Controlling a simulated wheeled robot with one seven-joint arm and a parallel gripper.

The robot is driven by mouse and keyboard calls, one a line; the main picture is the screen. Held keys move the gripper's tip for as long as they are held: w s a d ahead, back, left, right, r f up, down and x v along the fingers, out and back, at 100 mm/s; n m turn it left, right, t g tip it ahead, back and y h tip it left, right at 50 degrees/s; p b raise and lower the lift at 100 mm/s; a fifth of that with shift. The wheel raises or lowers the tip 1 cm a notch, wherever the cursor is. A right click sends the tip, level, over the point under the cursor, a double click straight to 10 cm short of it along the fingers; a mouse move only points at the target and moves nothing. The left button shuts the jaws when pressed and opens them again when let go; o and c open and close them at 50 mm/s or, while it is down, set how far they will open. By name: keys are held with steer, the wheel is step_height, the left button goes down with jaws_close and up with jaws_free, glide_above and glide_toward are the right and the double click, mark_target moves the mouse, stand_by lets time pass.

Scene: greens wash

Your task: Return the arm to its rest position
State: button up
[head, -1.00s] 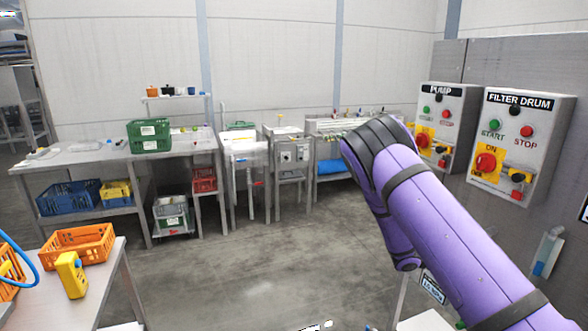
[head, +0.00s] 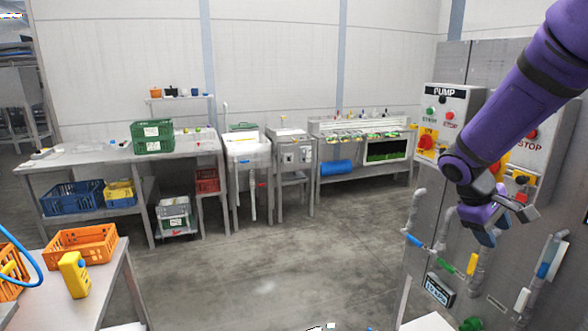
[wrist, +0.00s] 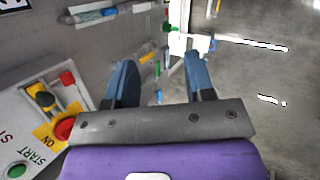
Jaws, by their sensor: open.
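My gripper (head: 510,226) hangs from my purple arm at the right of the head view, in front of the grey cabinet (head: 400,300) with the control boxes. Its fingers point down and to the right. In the wrist view the two blue-grey fingers of my gripper (wrist: 162,85) stand apart with nothing between them. My arm partly hides the filter drum box (head: 527,165), whose red stop button still shows. The pump box (head: 448,106) is in plain view to its left.
Pipes with coloured handles (head: 472,264) run down the cabinet close to my gripper. An orange crate (head: 82,245) and a yellow device (head: 74,275) are on a table at the left. The middle floor is clear. Benches line the back wall.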

steer(key=s+a+r+m+t+y, duration=0.2)
steer(key=s+a+r, duration=0.4)
steer(key=s, duration=0.5)
steer(key=s+a+r+m+t+y, duration=0.2)
steer(key=s+a+r+t+y, duration=0.2)
steer(key=s+r, duration=0.3)
steer(key=s+a, duration=0.1)
steer(key=s, duration=0.2)
steer(key=shift+s+a+m+y, duration=0.3)
steer(key=shift+s+a+m, duration=0.05)
steer(key=shift+m, duration=0.05)
